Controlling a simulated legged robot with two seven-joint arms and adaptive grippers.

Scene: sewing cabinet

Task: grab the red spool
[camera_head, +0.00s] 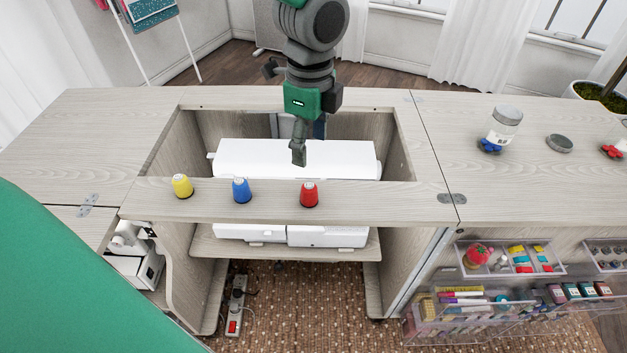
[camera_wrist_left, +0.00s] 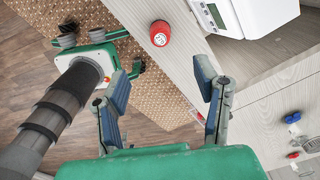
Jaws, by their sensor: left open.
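The red spool (camera_head: 309,195) stands upright on the front strip of the cabinet top, right of the blue and yellow spools. My left gripper (camera_head: 299,157) reaches down over the cabinet opening, above and behind the red spool, apart from it. In the wrist view the left gripper (camera_wrist_left: 163,72) has its two fingers spread with nothing between them. The red spool (camera_wrist_left: 160,34) shows there beyond the fingertips, roughly in line with the gap. My right gripper does not show.
A blue spool (camera_head: 241,190) and a yellow spool (camera_head: 182,186) stand left on the same strip. A white sewing machine (camera_head: 296,158) sits in the opening behind it. A glass jar (camera_head: 503,128) and a lid (camera_head: 559,144) are at right. The strip beside the red spool is clear.

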